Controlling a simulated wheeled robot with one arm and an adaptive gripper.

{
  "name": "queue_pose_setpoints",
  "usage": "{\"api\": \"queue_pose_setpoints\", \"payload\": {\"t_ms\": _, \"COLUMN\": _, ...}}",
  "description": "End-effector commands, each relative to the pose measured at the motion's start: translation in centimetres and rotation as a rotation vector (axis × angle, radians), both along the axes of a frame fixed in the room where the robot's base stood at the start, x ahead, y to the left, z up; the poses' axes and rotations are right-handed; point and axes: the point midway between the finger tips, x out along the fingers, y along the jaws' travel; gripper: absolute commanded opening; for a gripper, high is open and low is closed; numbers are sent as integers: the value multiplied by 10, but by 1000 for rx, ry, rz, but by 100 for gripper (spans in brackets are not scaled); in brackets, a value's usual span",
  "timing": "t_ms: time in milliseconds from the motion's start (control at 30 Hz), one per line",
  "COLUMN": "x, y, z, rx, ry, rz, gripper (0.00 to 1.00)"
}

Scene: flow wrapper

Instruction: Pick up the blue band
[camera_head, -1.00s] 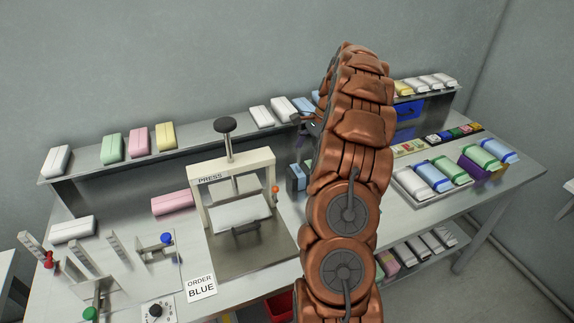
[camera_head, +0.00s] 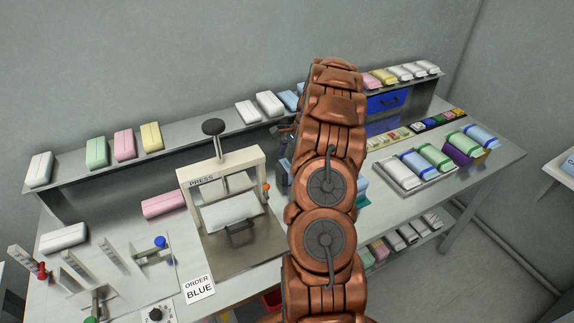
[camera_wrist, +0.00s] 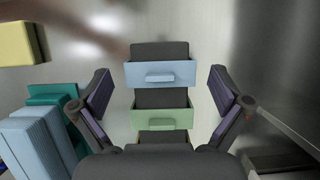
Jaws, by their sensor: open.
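In the wrist view the blue band (camera_wrist: 160,72) is a pale blue piece with a small raised tab, set across a dark block. A pale green band (camera_wrist: 161,118) of like shape sits just below it in the picture. My gripper (camera_wrist: 160,76) is open, with one dark finger to the left of the bands and one to the right. There are visible gaps between the fingers and the blue band, and nothing is gripped. In the head view my arm hides most of the gripper and the bands.
In the wrist view a light blue ribbed block (camera_wrist: 36,140) with a teal piece (camera_wrist: 55,93) lies left of the left finger. A yellow block (camera_wrist: 16,44) is upper left. In the head view the press (camera_head: 222,180) stands left of my arm, and a tray (camera_head: 420,182) of wrapped packs lies right.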

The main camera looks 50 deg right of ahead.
Motion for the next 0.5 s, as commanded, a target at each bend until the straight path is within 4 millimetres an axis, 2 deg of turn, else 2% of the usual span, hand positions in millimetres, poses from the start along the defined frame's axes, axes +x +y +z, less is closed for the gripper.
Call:
{"api": "queue_pose_setpoints", "payload": {"t_ms": 100, "x": 1, "y": 4, "z": -7, "rx": 1, "ry": 1, "rz": 0, "gripper": 100}}
{"api": "queue_pose_setpoints", "payload": {"t_ms": 300, "x": 2, "y": 4, "z": -8, "rx": -1, "ry": -1, "rz": 1, "gripper": 99}}
{"api": "queue_pose_setpoints", "payload": {"t_ms": 500, "x": 2, "y": 4, "z": -8, "rx": -1, "ry": -1, "rz": 1, "gripper": 78}}
